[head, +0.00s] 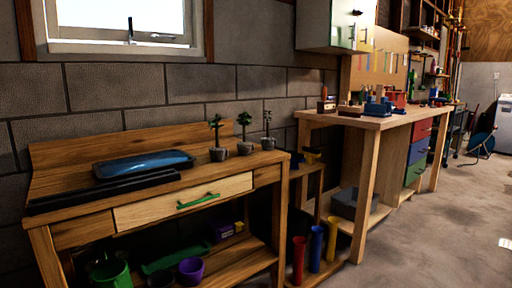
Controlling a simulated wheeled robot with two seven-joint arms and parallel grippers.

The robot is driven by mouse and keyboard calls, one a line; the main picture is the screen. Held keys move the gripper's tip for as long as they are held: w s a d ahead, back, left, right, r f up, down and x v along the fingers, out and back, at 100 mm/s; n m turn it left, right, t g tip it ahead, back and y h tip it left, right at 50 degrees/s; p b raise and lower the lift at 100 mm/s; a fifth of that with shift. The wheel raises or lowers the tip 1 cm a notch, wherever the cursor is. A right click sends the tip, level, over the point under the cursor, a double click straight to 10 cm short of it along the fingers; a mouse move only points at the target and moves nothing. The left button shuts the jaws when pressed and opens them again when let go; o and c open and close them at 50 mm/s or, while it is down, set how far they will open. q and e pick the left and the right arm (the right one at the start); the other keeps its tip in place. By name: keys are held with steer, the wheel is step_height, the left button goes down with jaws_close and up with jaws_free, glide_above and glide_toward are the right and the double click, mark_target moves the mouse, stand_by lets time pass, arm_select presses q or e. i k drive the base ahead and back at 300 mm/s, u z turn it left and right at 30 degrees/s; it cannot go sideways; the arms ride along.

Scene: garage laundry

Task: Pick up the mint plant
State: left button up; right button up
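Three small potted plants stand upright in a row at the right end of the low wooden bench. The left plant (217,140) has dark green clumped leaves in a grey pot. The middle plant (244,134) has green leaves in a similar dark pot. The right plant (267,130) is thinner, with sparse leaves. They are too small for me to tell which is the mint. Neither of my grippers is in the head view.
The low bench (75,182) also holds a blue tray (150,163) and dark bars (105,190). Pots sit on its lower shelf, including a purple pot (191,270). A taller workbench (400,118) stands to the right.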

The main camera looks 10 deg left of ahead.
mark_target(218, 153)
steer(key=z, duration=0.05)
steer(key=i, duration=1.65)
steer(key=u, duration=1.7)
